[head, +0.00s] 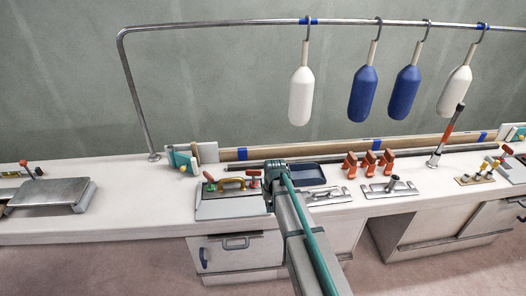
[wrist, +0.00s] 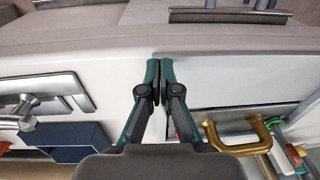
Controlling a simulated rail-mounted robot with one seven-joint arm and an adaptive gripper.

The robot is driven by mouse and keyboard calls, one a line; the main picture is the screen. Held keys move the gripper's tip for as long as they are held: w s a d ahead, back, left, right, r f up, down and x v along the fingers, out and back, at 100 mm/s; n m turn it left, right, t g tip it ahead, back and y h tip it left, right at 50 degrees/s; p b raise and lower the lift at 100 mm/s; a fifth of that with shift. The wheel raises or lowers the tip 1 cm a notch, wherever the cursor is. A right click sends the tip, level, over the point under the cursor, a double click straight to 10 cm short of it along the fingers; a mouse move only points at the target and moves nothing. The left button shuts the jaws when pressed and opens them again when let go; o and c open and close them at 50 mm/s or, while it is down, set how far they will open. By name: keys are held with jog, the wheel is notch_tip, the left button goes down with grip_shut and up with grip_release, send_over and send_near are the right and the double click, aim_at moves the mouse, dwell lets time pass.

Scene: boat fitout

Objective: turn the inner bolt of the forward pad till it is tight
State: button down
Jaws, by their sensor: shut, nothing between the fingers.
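Two flat steel pads with raised fittings lie on the bench right of my arm: a nearer pad (head: 322,198), partly covered by my arm, and a pad with a dark-topped stub (head: 391,188). I cannot tell which is the forward one, and no inner bolt can be made out. In the wrist view part of a steel pad (wrist: 30,103) with a T-shaped fitting shows at the left edge. My gripper (wrist: 158,72) is shut and empty over the bench near its front edge, apart from that pad. In the head view its fingertips are hidden behind my arm.
A board with a brass handle (head: 233,181) and red knobs stands just left of my arm. Fenders (head: 301,96) hang from a rail above.

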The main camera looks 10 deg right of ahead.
jog(key=w+r+t, duration=0.2)
jog(key=w+r, duration=1.4)
jog(key=w, duration=0.1)
jog(key=b+x, duration=0.4)
jog(key=x, duration=0.5)
jog(key=shift+s+f, duration=0.25)
jog(key=shift+f, duration=0.05)
jog(key=shift+s+a, duration=0.45)
jog(key=shift+s, duration=0.3)
jog(key=shift+w, duration=0.1)
notch_tip(320, 180, up, 6)
jog(key=d+p, duration=0.1)
jog(key=p, duration=0.1)
jog(key=shift+w+d+p, duration=0.3)
jog(key=shift+w+p, duration=0.1)
jog(key=shift+w, duration=0.1)
